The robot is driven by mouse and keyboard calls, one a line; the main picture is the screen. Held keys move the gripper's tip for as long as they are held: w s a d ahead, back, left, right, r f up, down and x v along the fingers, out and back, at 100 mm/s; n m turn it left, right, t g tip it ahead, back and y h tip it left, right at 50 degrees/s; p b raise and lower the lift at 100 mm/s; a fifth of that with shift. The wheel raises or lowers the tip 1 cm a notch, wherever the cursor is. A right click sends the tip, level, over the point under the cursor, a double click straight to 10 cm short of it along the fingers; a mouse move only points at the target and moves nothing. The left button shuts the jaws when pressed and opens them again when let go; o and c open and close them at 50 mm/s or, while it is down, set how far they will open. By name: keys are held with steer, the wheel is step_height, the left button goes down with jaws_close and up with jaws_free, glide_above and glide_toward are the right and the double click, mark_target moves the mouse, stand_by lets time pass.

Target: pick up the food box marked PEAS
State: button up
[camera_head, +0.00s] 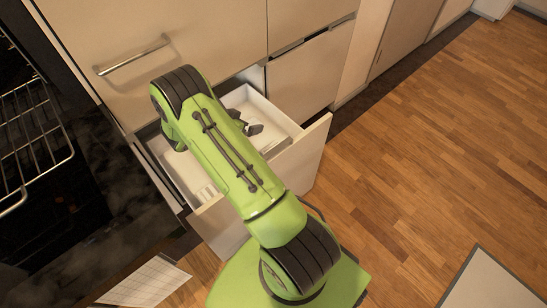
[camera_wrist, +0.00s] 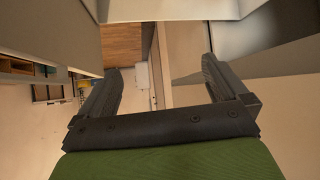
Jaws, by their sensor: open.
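I cannot make out a box marked PEAS in either view. My gripper (camera_wrist: 164,80) is open, with its two dark fingers apart and nothing between them in the wrist view. In the head view the dark gripper (camera_head: 250,128) shows beyond my green arm, over the open drawer (camera_head: 311,150). A small pale item with faint marks (camera_head: 207,193) is at the drawer's near left corner; I cannot read it. My arm hides much of the drawer's inside.
A closed drawer front with a bar handle (camera_head: 133,55) is above the open one. A dark open oven with a wire rack (camera_head: 35,135) is at left. A pale patterned panel (camera_head: 145,283) is at lower left.

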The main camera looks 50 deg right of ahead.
steer(key=s+d+f+b, duration=0.1)
steer(key=f, duration=0.6)
steer(key=s+d+f+h+b, duration=0.1)
steer(key=f+b, duration=0.1)
steer(key=f, duration=0.5)
steer(key=s+d+f+h+b, duration=0.1)
steer(key=f+b, duration=0.1)
steer(key=f, duration=0.5)
steer(key=shift+s+m, duration=0.3)
steer(key=shift+m, duration=0.1)
steer(key=b+x, duration=0.2)
steer(key=x, duration=0.4)
steer(key=shift+w+d, duration=0.1)
steer(key=shift+d, duration=0.2)
steer(key=shift+d+f, duration=0.1)
steer(key=shift+d, duration=0.3)
steer(key=c, duration=1.1)
